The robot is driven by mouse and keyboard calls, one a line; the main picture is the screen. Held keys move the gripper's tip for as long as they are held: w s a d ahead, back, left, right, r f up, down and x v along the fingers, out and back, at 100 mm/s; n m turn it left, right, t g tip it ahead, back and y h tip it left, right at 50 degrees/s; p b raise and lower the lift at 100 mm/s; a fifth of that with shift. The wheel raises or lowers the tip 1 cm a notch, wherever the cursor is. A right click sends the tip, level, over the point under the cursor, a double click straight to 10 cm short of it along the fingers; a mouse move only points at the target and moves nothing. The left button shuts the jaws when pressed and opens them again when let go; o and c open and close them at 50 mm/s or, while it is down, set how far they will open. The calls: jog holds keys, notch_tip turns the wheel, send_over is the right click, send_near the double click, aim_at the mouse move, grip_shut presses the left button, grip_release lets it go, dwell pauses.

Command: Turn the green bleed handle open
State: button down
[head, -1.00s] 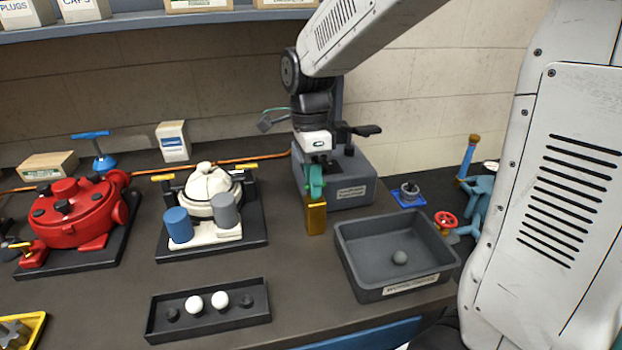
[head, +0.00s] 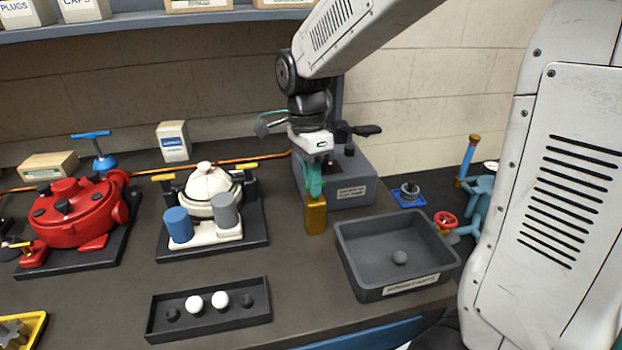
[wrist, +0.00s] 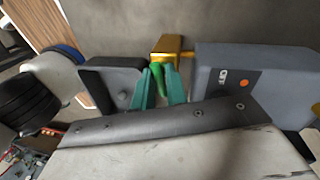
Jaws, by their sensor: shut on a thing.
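My gripper (head: 315,180) hangs down at the front of a grey box-shaped unit (head: 352,190). Its teal fingers also show in the wrist view (wrist: 158,88). They are shut on the green bleed handle (wrist: 157,72), whose upper part shows between the fingertips in the wrist view. The handle sits right against a brass block (wrist: 178,45). The brass block also shows in the head view (head: 316,214), just below the fingertips. In the head view the fingers hide the handle. Its exact angle is hard to tell.
A grey bin (head: 378,288) with a small ball stands right of the brass block. A white pump (head: 208,182) with blue and grey cylinders stands to the left. A black tray (head: 256,318) lies in front. A red valve wheel (head: 445,219) is at the right.

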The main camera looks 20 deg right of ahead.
jog(key=n, duration=0.4)
jog(key=shift+a+h, duration=0.1)
jog(key=shift+h, duration=0.3)
jog(key=n, duration=0.4)
jog(key=shift+s+t+h, duration=0.15)
jog(key=shift+t+h, duration=0.15)
jog(key=n, duration=0.4)
jog(key=shift+s+t+h, duration=0.1)
jog(key=shift+t+h, duration=0.2)
jog(key=shift+r+n+t, duration=0.1)
jog(key=shift+n+t, duration=0.2)
jog(key=shift+n, duration=1.8)
jog(key=c, duration=1.5)
grip_release()
jog(key=shift+o, duration=0.2)
